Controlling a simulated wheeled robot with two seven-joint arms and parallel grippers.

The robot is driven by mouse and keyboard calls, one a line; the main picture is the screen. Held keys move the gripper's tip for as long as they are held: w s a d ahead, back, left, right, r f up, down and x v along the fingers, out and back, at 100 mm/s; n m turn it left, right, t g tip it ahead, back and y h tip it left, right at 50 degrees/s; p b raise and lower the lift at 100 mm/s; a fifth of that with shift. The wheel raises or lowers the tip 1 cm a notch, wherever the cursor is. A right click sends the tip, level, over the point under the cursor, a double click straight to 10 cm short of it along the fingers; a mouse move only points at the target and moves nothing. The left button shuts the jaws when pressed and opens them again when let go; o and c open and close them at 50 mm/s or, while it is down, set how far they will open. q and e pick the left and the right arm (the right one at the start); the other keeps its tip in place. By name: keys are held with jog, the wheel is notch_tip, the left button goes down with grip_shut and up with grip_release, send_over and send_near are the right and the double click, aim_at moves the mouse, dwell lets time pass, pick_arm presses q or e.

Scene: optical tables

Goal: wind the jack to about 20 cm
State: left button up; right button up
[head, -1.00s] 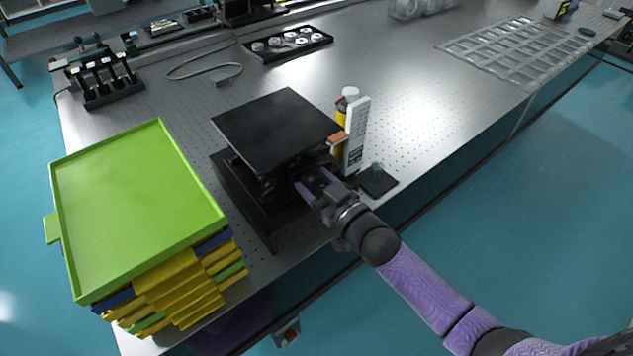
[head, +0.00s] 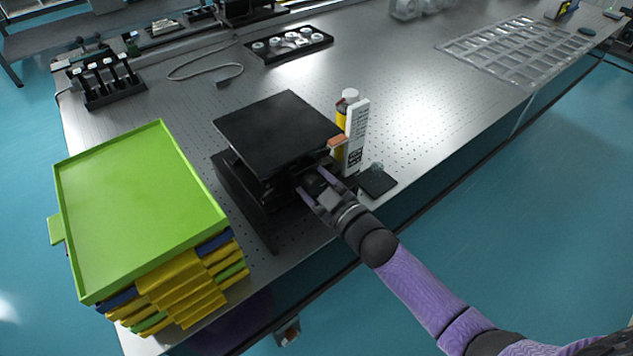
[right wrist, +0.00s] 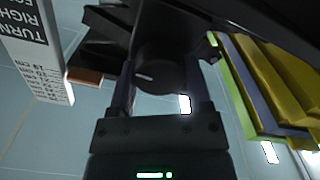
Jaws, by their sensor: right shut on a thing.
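The black lab jack (head: 279,128) stands on the optical table with its top plate raised above its base. My right gripper (head: 317,185) reaches the jack's front side and is shut on the jack's dark round knob (right wrist: 160,75), which has a white mark. A white scale card (head: 356,136) with printed text and centimetre marks stands upright beside the jack; it also shows in the right wrist view (right wrist: 36,50). An orange pointer (head: 337,142) sits at the plate's corner by the scale. My left gripper is not in view.
A stack of green, yellow and blue trays (head: 140,211) stands left of the jack, close to it. A yellow bottle with a white cap (head: 348,97) stands behind the scale. A small dark pad (head: 377,183) lies near the table edge. The table behind is mostly free.

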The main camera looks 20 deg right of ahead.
jog(key=shift+n, duration=1)
jog(key=o, duration=1.3)
jog(key=p+v, duration=0.2)
jog(key=v, duration=0.8)
